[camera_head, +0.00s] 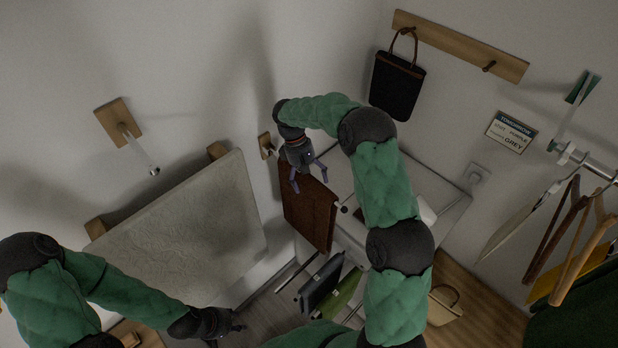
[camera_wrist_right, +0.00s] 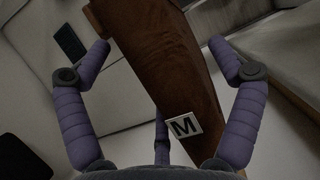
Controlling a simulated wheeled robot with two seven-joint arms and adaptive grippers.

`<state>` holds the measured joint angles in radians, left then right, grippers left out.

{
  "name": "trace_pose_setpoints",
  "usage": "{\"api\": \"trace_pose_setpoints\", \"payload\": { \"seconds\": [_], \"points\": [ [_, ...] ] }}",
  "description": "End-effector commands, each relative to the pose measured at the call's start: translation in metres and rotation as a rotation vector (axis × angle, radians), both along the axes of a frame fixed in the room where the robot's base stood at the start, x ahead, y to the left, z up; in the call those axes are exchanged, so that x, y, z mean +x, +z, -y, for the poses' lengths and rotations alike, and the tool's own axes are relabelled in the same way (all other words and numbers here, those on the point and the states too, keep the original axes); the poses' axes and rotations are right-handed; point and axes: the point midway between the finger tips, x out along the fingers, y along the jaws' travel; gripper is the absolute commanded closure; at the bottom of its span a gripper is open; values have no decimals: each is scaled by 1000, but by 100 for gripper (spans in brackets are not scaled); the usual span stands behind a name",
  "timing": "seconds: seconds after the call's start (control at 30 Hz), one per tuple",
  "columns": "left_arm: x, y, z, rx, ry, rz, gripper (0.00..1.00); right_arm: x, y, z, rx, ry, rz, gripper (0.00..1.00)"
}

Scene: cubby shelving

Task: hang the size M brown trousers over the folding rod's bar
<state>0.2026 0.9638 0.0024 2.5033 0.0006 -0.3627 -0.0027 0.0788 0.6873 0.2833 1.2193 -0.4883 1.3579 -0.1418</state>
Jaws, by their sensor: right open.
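The brown trousers (camera_head: 307,214) hang folded below a wooden wall mount at the middle of the head view. Their top edge lies along the line of the rod's bar, whose dark end (camera_head: 343,209) shows just past them; the cloth hides most of the bar. My right gripper (camera_head: 309,184) is open at the trousers' top edge. In the right wrist view the trousers (camera_wrist_right: 165,50) run between the spread fingers, apart from both tips, with a white M label (camera_wrist_right: 184,126) on them. My left gripper (camera_head: 222,325) is low in the head view, away from the trousers; its fingers are unclear.
Another wall rod (camera_head: 138,145) sticks out at the left, above a pale padded board (camera_head: 190,230). A black bag (camera_head: 397,85) hangs from a peg rail. Hangers (camera_head: 570,235) fill the right side. A white cabinet (camera_head: 445,210) stands behind my right arm.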

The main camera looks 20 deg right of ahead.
Motion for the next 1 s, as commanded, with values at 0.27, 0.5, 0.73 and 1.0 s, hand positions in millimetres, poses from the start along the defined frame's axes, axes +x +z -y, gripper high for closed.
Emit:
{"api": "trace_pose_setpoints", "payload": {
  "seconds": [0.27,0.5,0.73,1.0],
  "points": [
    [0,0,0,0,0,0,60,14,31,-4,-1,0,7,8],
    [0,0,0,0,0,0,60,31,75,-10,0,0,6,8],
    [0,0,0,0,0,0,60,42,103,-14,-1,0,5,8],
    [0,0,0,0,0,0,60,44,112,-14,0,-1,3,8]
  ]
}}
